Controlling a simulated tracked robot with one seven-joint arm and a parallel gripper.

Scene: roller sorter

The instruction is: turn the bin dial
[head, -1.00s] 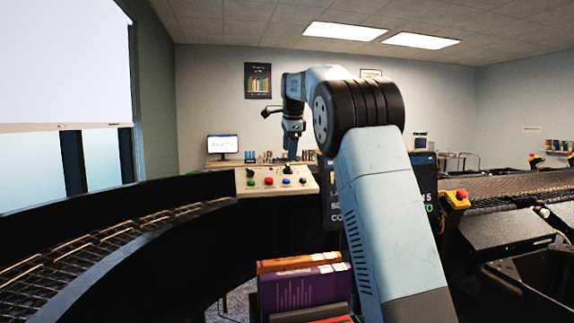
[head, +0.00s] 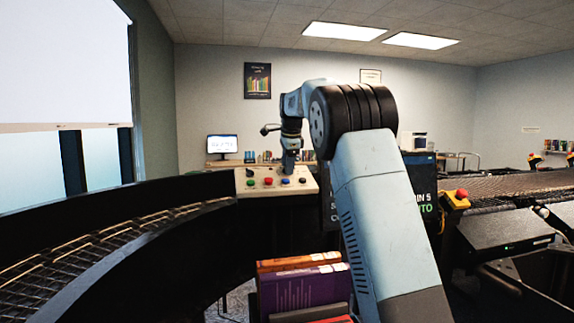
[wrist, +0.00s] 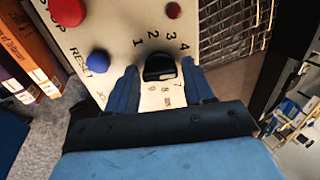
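The bin dial (wrist: 160,68) is a black knob on a pale panel in the wrist view, with printed numbers around it. My gripper (wrist: 160,72) has one blue finger on each side of the knob, with a narrow gap showing on both sides, so it looks open. In the head view my gripper (head: 288,166) is down at the control panel (head: 248,190), and it hides the dial there.
In the wrist view a blue button (wrist: 97,62) marked RESET and a large red button (wrist: 67,11) sit left of the dial, and a small red one (wrist: 173,10) beyond it. A screen (head: 423,190) reading BIN 5 stands right of the panel. Books (head: 303,285) stand in front.

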